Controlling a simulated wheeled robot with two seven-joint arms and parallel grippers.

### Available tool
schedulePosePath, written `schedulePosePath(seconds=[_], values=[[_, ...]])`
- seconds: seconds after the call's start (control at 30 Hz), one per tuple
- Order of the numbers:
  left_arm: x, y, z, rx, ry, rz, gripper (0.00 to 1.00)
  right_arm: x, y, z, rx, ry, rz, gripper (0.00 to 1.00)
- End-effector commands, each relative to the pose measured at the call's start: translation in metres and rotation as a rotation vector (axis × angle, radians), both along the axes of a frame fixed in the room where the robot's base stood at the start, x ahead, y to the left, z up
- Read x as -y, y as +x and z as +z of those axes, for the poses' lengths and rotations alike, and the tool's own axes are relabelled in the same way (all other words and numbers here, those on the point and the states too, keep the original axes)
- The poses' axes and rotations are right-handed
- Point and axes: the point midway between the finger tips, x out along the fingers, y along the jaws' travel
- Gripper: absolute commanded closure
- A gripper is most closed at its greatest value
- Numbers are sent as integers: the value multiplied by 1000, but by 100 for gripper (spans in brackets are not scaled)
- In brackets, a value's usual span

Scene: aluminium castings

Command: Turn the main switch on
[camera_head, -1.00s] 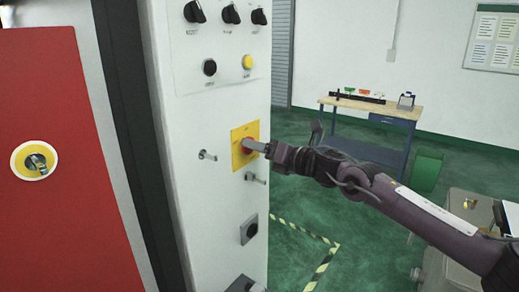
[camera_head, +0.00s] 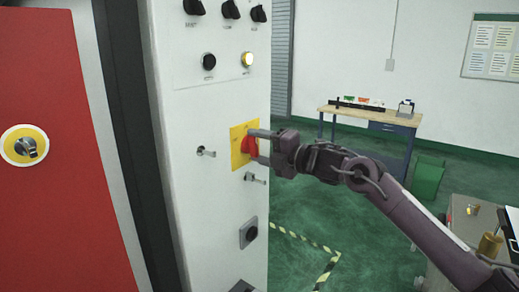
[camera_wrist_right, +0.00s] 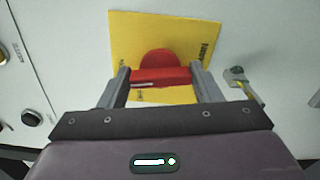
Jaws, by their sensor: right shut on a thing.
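The main switch is a red rotary handle (camera_head: 249,146) on a yellow plate (camera_head: 236,158) on the white control panel. My right gripper (camera_head: 258,147) reaches it from the right, with one finger above the handle and one below. In the right wrist view the red handle (camera_wrist_right: 160,76) lies across the gap between the two fingers, in front of the yellow plate (camera_wrist_right: 124,36). My right gripper is shut on the handle. My left gripper is not in view.
A bright yellow lamp button (camera_head: 247,59) and black knobs (camera_head: 194,7) are above. A red door (camera_head: 55,220) is at left. A workbench (camera_head: 370,116) stands far back; the green floor between is mostly clear.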

Motion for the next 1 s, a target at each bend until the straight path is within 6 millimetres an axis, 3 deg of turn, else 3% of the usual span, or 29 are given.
schedulePosePath(seconds=[0.4,0.93,0.97,1.0], values=[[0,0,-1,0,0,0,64,1,1,-1,-147,107,-3,65],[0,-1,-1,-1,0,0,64,1,1,-1,-165,119,-3,65],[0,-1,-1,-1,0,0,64,1,1,-1,-165,119,-3,39],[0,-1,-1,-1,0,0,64,1,1,-1,-165,119,-3,34]])
